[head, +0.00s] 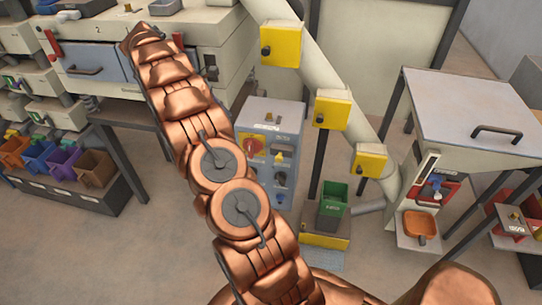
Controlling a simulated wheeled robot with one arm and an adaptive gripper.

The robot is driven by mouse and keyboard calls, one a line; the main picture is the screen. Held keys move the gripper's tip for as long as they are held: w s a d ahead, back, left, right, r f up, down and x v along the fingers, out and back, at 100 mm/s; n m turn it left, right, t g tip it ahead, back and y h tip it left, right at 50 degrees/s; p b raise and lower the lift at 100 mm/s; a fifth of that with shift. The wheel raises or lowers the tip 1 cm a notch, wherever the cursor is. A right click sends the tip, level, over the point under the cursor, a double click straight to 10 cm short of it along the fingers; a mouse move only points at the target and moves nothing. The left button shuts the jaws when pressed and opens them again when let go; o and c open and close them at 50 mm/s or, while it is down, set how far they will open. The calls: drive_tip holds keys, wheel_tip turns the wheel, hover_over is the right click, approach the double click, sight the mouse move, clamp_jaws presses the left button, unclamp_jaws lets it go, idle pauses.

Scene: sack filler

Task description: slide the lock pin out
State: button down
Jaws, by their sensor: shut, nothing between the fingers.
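I cannot make out for certain which part is the lock pin. A pale sloping pipe (322,74) carries a yellow box at the top (283,43), one in the middle (333,108) and one lower down (370,160). Each box has a dark knob on its left side. The pipe leads down toward a pale hopper cabinet (466,108), whose front has a red panel with a blue part (434,188) and an orange scoop-like tray (420,223) below. My copper arm crosses the view from lower right to upper left. I see no gripper fingers.
A grey control box (270,118) with a red knob stands behind my arm. A green bin (333,203) sits on a yellow-edged platform (325,241). Coloured bins (62,160) and a drawer bench (92,70) are at left. A red crate (500,208) stands at right. Floor at lower left is clear.

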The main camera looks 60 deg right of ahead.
drive_tip(key=shift+b+x, duration=3.55)
drive_tip(key=shift+b, duration=1.5)
drive_tip(key=b, duration=0.4)
approach(278, 156)
drive_tip(key=shift+w+d+f+x, duration=0.1)
drive_tip(key=shift+w+x, duration=0.05)
drive_tip(key=shift+x, duration=1.05)
drive_tip(key=shift+w+d+f+x, duration=0.1)
drive_tip(key=shift+w+x, duration=0.05)
drive_tip(key=shift+x, duration=1.05)
drive_tip(key=shift+w+d+f+x, duration=0.1)
drive_tip(key=shift+x, duration=1.05)
